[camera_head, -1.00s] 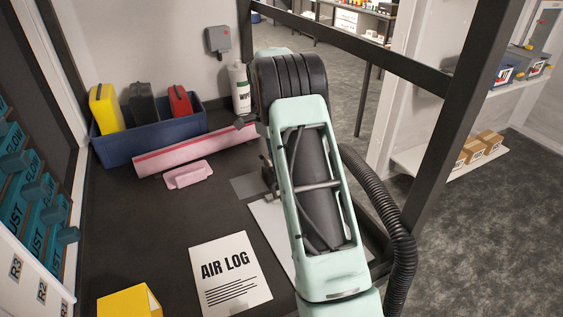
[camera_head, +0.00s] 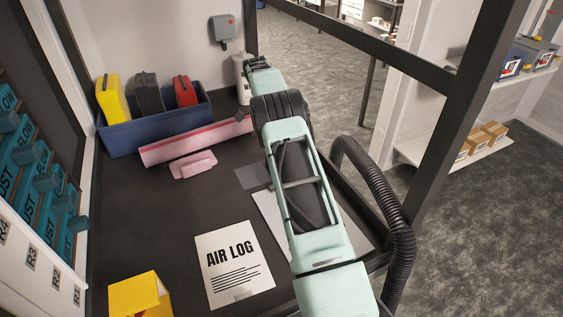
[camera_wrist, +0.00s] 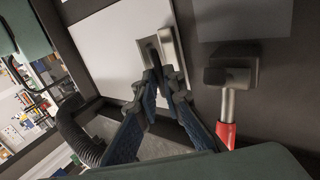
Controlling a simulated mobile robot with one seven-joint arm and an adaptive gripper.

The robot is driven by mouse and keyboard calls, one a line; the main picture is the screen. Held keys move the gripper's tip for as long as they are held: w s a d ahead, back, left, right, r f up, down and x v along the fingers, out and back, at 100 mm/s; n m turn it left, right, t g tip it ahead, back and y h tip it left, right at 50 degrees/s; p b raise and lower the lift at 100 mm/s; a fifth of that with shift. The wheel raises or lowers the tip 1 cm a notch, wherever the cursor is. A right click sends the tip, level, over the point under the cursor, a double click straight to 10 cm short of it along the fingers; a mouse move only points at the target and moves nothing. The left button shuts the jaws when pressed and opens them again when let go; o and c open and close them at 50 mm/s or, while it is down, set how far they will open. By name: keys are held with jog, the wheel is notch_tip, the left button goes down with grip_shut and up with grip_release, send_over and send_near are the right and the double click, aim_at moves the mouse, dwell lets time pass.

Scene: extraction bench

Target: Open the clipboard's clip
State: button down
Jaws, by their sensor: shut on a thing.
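The clipboard shows as a pale board (camera_wrist: 120,50) in the wrist view, with a metal clip (camera_wrist: 170,48) along its edge and a dark lever (camera_wrist: 150,48) standing at the clip. In the head view the clipboard (camera_head: 267,217) lies on the bench, mostly covered by my arm. My gripper (camera_wrist: 162,78) is at the clip in the wrist view, its fingers converging on the dark lever and shut on it. The fingertips partly hide the lever, and I cannot tell how far the clip is open. The gripper is hidden behind my arm in the head view.
A red-handled tool (camera_wrist: 228,100) with a dark head lies close beside the gripper. An AIR LOG sheet (camera_head: 234,262), pink tray (camera_head: 193,165), blue bin (camera_head: 155,132) and yellow box (camera_head: 138,293) are on the bench. Dark frame posts (camera_head: 455,110) stand to the right.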

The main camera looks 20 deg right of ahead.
dwell(0.3)
jog(key=c, duration=2)
grip_release()
jog(key=shift+c, duration=0.2)
jog(key=shift+s+r, duration=0.1)
jog(key=shift+s, duration=0.1)
jog(key=shift+s+t+b, duration=0.25)
jog(key=shift+t+b, duration=0.15)
jog(key=shift+t, duration=0.3)
